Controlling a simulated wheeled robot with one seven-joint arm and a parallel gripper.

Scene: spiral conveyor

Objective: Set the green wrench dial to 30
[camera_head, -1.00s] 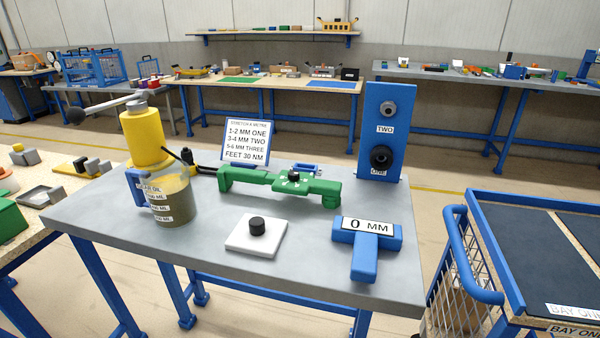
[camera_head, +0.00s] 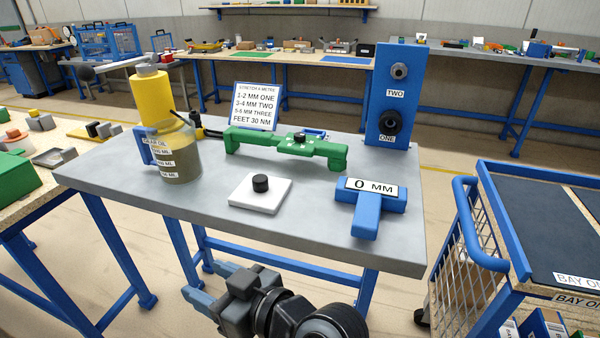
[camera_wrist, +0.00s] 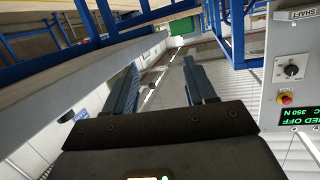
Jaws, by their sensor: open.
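The green wrench (camera_head: 258,142) lies across the middle of the grey workbench (camera_head: 110,182) in the head view. A small black dial (camera_head: 299,137) sits on top of it, and its setting is too small to read. My gripper (camera_head: 193,287) is low in front of the bench's near edge, well apart from the wrench. Its two blue fingers also show in the wrist view (camera_wrist: 160,88), spread apart with nothing between them. The wrench does not show in the wrist view.
A sign (camera_head: 257,105) reading "FEET 30 NM" stands behind the wrench. A yellow-topped oil jug (camera_head: 178,158) is left, a white block with a black knob (camera_head: 259,194) in front, a blue "0 MM" gauge (camera_head: 366,222) and blue post (camera_head: 379,120) right. A cart (camera_head: 468,200) stands right.

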